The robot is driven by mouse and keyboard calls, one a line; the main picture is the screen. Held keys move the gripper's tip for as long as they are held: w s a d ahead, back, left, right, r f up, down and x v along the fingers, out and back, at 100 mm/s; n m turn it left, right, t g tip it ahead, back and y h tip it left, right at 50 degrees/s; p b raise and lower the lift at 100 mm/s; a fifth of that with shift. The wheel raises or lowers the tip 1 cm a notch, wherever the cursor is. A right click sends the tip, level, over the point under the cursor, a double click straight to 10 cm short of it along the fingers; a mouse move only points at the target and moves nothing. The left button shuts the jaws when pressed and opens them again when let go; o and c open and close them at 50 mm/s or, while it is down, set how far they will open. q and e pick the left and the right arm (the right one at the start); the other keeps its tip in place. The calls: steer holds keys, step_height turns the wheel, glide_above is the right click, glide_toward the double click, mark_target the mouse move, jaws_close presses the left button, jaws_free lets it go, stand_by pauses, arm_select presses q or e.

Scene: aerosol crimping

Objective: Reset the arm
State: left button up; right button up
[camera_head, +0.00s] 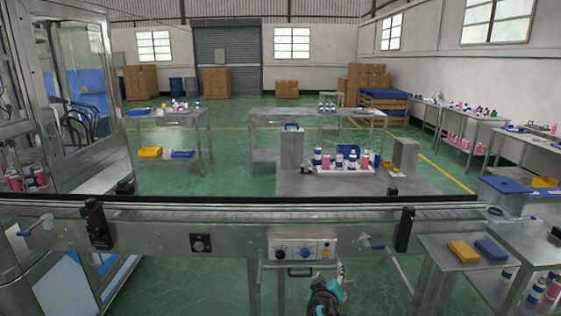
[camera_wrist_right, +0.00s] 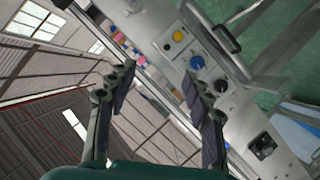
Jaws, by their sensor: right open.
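My right gripper (camera_head: 326,292) shows at the bottom of the head view, right of centre, in front of the conveyor and below its control panel. In the right wrist view its two fingers (camera_wrist_right: 160,76) stand well apart, with nothing between them. The control panel (camera_head: 301,248) has dark and blue knobs and a yellow button. It also shows in the right wrist view (camera_wrist_right: 196,62), beyond the fingers. My left gripper is not in view.
The conveyor (camera_head: 240,223) crosses the whole front. Behind it, a table holds a tray of bottles (camera_head: 343,171). At right, a steel side table (camera_head: 440,269) carries a yellow box (camera_head: 463,251) and a blue box (camera_head: 491,251). A glazed machine (camera_head: 75,90) stands left.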

steer(key=s+d+r+m+g, duration=0.1)
steer(key=s+d+m+g, duration=0.1)
steer(key=s+d, duration=0.35)
steer(key=s+a+f+m+g+y, duration=0.1)
steer(key=s+f+g+y, duration=0.1)
steer(key=s, duration=1.1)
steer(key=s+a+f+m+g+y, duration=0.1)
steer(key=s+f+g+y, duration=0.1)
steer(key=s, duration=1)
steer(key=shift+s+f+g, duration=0.25)
steer(key=shift+s+g, duration=0.1)
steer(key=shift+g, duration=0.05)
steer(key=shift+a, duration=0.1)
